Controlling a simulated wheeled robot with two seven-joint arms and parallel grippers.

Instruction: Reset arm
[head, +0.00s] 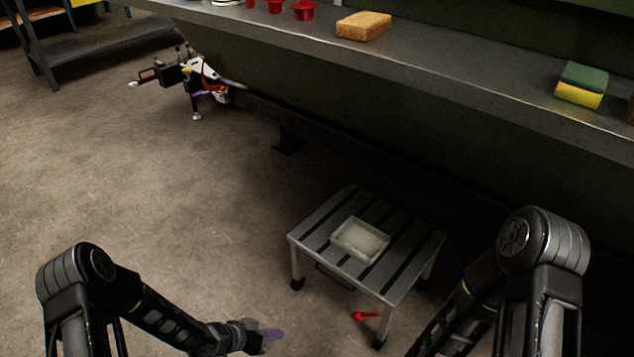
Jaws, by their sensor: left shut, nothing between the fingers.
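My left arm (150,305) comes in from the lower left and reaches toward the bottom middle. My left gripper (268,334) is at its end, low over the concrete floor, shut and empty. It is to the left of the small slatted stool and apart from it. My right arm (540,250) stands at the lower right and bends down past the bottom edge. The right gripper is out of the picture.
The metal stool (318,240) carries a whitish tray (360,240). A red object (364,316) lies by its front leg. A long shelf (450,85) holds a tan sponge (364,26), a green-yellow sponge (581,86) and red parts (303,10). A machine (205,80) stands at back left. The left floor is clear.

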